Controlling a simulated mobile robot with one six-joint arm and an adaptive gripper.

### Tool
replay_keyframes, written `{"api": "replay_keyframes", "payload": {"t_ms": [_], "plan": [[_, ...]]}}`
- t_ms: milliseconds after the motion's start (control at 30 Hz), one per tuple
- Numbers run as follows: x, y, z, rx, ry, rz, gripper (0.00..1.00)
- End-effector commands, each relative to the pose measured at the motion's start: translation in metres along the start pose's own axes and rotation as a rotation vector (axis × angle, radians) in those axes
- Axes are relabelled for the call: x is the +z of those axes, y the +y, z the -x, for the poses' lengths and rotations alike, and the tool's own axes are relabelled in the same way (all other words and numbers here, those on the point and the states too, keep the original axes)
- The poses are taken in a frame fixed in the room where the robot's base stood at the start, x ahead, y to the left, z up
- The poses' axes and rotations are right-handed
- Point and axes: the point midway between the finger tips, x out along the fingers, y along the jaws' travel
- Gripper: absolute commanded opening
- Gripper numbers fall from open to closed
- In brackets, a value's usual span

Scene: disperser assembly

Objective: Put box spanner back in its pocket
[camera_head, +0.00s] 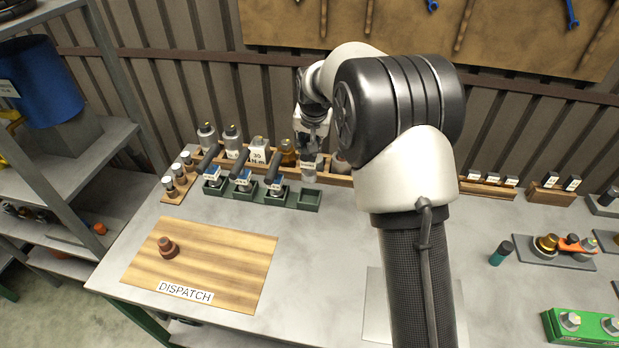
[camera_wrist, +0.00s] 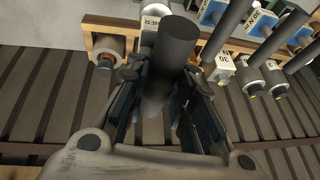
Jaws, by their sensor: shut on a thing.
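My gripper (camera_head: 312,140) is over the back of the bench, fingers pointing down, above the wooden rack and near the last green pocket. In the wrist view my gripper (camera_wrist: 165,95) is shut on a dark grey cylindrical tool, taken as the box spanner (camera_wrist: 177,42), which stands between its fingers. The rightmost green pocket (camera_head: 310,200) looks empty. The tool's lower end is not clear, so I cannot tell whether it touches the rack.
Several dark-handled tools with blue and white tags fill the other green pockets (camera_head: 246,204). The wooden rack (camera_head: 340,180) behind holds several bottle-like items. A wooden DISPATCH board (camera_head: 225,255) carries a small reddish-brown part (camera_head: 167,247). The bench between is clear.

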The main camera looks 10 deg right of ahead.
Motion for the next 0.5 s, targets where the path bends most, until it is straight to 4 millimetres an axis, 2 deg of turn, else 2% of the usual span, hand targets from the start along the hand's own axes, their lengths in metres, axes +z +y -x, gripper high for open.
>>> {"api": "replay_keyframes", "payload": {"t_ms": [33, 200, 500], "plan": [[0.005, 0.002, -0.013, 0.0, 0.0, 0.0, 0.0], [0.015, 0.006, -0.039, -0.001, 0.002, 0.0, 0.0], [0.023, 0.009, -0.057, -0.001, 0.002, 0.0, 0.0]]}}
